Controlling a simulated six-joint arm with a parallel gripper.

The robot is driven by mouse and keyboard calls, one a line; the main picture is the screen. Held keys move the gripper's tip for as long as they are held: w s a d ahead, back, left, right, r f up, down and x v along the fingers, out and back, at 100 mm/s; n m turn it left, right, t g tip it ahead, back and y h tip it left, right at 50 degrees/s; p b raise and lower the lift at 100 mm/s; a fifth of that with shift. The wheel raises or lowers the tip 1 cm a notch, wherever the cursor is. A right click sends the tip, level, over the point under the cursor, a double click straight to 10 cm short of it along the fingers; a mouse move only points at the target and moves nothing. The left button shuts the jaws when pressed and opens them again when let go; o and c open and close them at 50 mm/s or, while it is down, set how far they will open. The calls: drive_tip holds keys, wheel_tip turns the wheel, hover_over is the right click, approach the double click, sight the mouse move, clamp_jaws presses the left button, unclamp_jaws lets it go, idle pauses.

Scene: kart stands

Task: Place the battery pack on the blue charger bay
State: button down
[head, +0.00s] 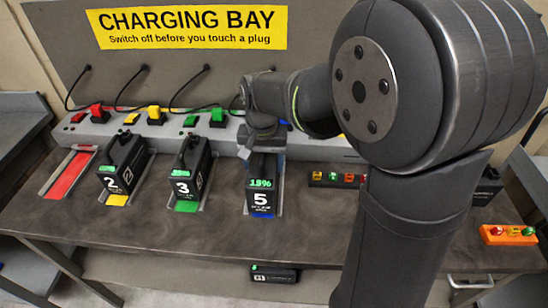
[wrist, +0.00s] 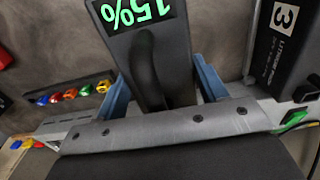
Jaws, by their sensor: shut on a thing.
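The battery pack (head: 262,198) is dark, with a white 5 and a green percentage display. In the head view it stands upright over the blue charger bay (head: 263,215), of which a blue strip shows at its front foot. I cannot tell whether its base rests fully on the bay. My gripper (head: 264,146) is above the pack and shut on its handle. In the wrist view, the two blue-grey fingers of my gripper (wrist: 162,88) flank the handle of the battery pack (wrist: 145,60), whose display is at the top.
Battery packs 2 (head: 122,165) and 3 (head: 190,172) stand on yellow and green bays to the left. The red bay (head: 70,174) is empty. Pack 3 (wrist: 283,45) is close in the wrist view. A button strip (head: 338,179) lies right; another pack (head: 274,273) is below the bench.

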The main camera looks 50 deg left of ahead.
drive_tip(key=shift+f, duration=1.9)
drive_tip(key=shift+f, duration=0.1)
drive_tip(key=shift+c, duration=1.4)
unclamp_jaws()
drive_tip(key=shift+f, duration=0.15)
wheel_tip(320, 180, up, 12)
drive_tip(key=shift+r, duration=0.2)
drive_tip(key=shift+f, duration=4.7)
